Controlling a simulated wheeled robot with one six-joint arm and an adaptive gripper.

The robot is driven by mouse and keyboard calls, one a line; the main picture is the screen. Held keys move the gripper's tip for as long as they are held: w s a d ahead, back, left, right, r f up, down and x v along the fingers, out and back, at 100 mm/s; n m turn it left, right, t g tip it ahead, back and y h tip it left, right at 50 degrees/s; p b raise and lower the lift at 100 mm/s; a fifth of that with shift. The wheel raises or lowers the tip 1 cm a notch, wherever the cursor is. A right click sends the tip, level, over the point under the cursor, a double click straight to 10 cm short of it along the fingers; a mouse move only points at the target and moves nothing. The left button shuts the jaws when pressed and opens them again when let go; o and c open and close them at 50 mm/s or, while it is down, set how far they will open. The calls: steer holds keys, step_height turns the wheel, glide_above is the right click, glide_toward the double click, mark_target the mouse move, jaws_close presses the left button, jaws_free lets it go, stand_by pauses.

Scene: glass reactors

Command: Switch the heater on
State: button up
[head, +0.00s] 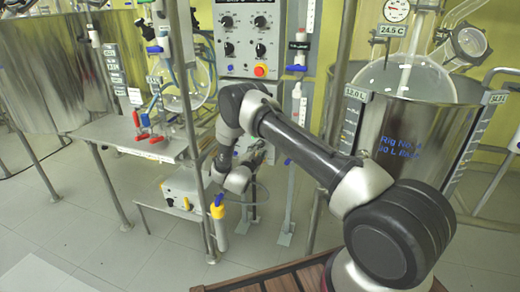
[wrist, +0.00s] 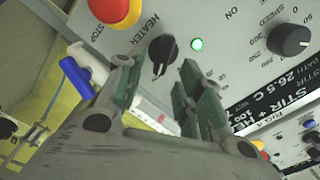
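The black heater knob (wrist: 162,52) sits on a light grey panel (wrist: 240,70) in the wrist view, beside the label HEATER. Its narrow grip points down in the picture. My gripper (wrist: 157,72) is open, with one finger on each side of the knob in the picture. I cannot tell whether the fingers touch it. A small green light (wrist: 197,44) glows to the right of the knob. In the head view my gripper (head: 257,153) is small and partly hidden by my arm.
A black speed knob (wrist: 288,40) is on the right. In the head view a control panel (head: 245,35) stands behind my arm, with a steel vessel (head: 400,135) at right.

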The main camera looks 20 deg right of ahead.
steer(key=v, duration=0.9)
